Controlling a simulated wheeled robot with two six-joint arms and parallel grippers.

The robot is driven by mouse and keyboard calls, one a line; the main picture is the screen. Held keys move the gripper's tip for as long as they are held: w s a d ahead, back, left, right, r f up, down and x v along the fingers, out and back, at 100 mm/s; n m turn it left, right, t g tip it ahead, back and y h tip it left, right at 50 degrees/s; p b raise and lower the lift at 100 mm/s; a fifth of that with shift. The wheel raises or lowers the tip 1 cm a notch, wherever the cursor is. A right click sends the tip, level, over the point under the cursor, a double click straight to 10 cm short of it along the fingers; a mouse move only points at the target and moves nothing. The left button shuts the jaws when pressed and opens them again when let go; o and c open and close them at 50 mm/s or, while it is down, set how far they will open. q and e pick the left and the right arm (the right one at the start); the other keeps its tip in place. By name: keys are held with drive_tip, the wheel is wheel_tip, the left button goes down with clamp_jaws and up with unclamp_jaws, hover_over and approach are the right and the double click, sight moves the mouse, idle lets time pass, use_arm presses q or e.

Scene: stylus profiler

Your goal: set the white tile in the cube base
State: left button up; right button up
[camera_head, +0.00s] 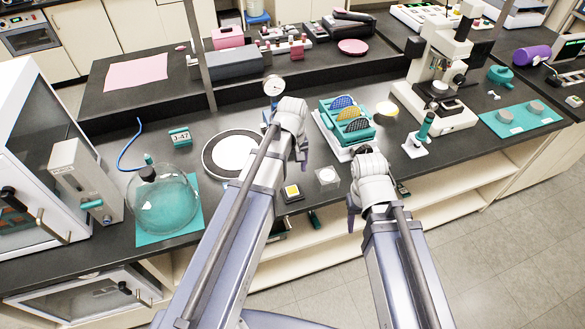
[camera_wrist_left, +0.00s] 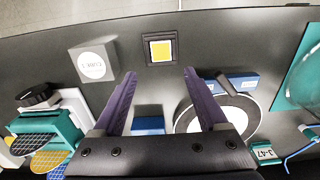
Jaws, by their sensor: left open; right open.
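A small black square holder (camera_head: 292,192) with a yellow square framed in pale white lies near the bench's front edge. It also shows in the left wrist view (camera_wrist_left: 160,49). A pale box with a round white label reading like "CUBE" (camera_wrist_left: 93,62) stands beside it and also shows in the head view (camera_head: 327,176). I cannot tell for certain which part is the white tile. My left gripper (camera_head: 286,140) is open above the bench; its purple fingers (camera_wrist_left: 165,85) hold nothing. My right gripper (camera_head: 358,185) is open near the front edge, right of the box.
A teal rack (camera_head: 328,128) with patterned discs stands right of my left gripper. A white disc with a black ring (camera_head: 212,155) lies to the left. A glass flask (camera_head: 165,205) stands on a teal mat further left. A microscope (camera_head: 420,90) stands at right.

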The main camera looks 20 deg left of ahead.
use_arm(q)
drive_tip(key=s+d+r+m+y+p, duration=0.1)
drive_tip(key=s+d+r+m, duration=0.1)
drive_tip(key=s+d+m, duration=0.8)
drive_tip(key=s, duration=0.4)
drive_tip(key=shift+d+r+m, duration=0.2)
drive_tip(key=shift+r+m, duration=0.1)
drive_tip(key=shift+r, duration=0.05)
use_arm(e)
wheel_tip(320, 180, up, 3)
drive_tip(key=shift+f, duration=0.2)
use_arm(q)
drive_tip(key=shift+s, duration=0.1)
